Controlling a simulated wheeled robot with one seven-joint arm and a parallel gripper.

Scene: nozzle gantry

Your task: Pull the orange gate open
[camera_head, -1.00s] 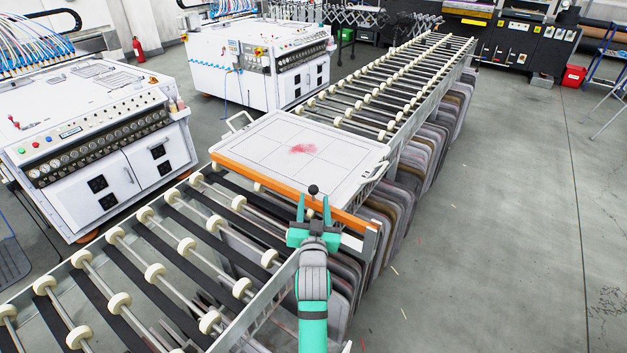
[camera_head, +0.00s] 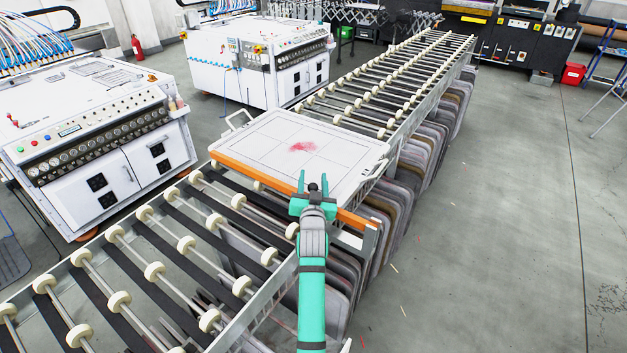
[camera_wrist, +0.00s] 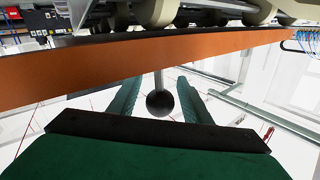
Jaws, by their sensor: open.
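The orange gate (camera_head: 248,174) is a long bar across the roller conveyor, along the near edge of the white board. In the wrist view the orange gate (camera_wrist: 70,76) spans the frame above the fingers. A black ball knob (camera_head: 313,187) on a short stem stands toward the gate's right part. My green gripper (camera_head: 313,177) is open at the knob. In the wrist view the knob (camera_wrist: 161,103) sits between the two spread fingers, with a gap visible on both sides. The gate's face behind my gripper is partly hidden.
A white board (camera_head: 300,143) with handles and a red smudge lies on the conveyor behind the gate. The roller conveyor (camera_head: 155,272) runs to the lower left. White machines (camera_head: 95,140) stand at left.

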